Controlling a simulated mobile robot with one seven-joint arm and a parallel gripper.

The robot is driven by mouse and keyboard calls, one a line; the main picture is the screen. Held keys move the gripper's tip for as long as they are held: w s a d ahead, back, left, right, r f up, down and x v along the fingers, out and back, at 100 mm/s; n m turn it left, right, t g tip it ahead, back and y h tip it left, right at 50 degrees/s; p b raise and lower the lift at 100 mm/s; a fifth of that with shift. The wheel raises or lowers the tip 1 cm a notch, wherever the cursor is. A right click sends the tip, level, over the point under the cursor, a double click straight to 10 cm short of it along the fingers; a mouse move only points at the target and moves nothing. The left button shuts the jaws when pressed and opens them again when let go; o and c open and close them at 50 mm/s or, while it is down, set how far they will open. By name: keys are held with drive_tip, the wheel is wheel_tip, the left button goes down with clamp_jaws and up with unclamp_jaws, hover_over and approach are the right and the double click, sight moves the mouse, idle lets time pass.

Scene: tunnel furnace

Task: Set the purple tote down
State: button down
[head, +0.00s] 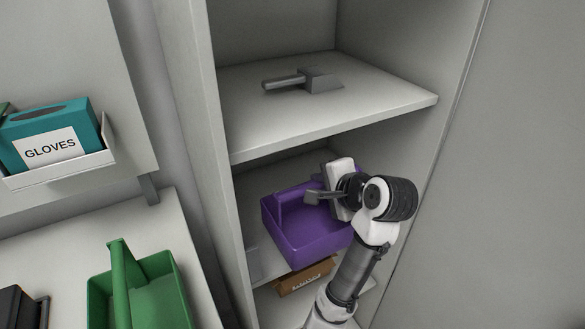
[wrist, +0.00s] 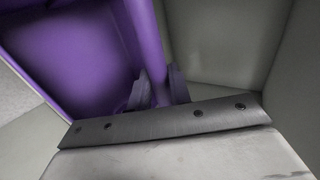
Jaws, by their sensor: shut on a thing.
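The purple tote (head: 310,235) is in the lower part of the open cabinet, below the middle shelf, in the head view. It has a tall handle along its middle. My gripper (head: 318,183) is at the tote's handle, reaching in from the right. In the wrist view, the fingers (wrist: 159,90) are closed around the purple handle, and the tote (wrist: 70,55) fills the upper left. My gripper is shut on the tote. The tote's underside is hidden, so I cannot tell whether it touches a surface.
A brown box (head: 304,278) shows below the tote. The cabinet's left wall (head: 205,130) is close to the tote. A green tote (head: 150,290) and a glove box (head: 50,135) are at left.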

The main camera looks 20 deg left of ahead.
drive_tip(key=w+a+f+p, duration=0.1)
drive_tip(key=w+a+p, duration=0.3)
drive_tip(key=w+a, duration=0.5)
drive_tip(key=shift+w+a+f, duration=0.15)
drive_tip(key=shift+a+f, duration=0.05)
drive_tip(key=shift+a, duration=0.05)
idle(0.5)
drive_tip(key=c, duration=1.3)
unclamp_jaws()
drive_tip(key=shift+f, duration=0.1)
drive_tip(key=b+v, duration=0.1)
drive_tip(key=v, duration=1.1)
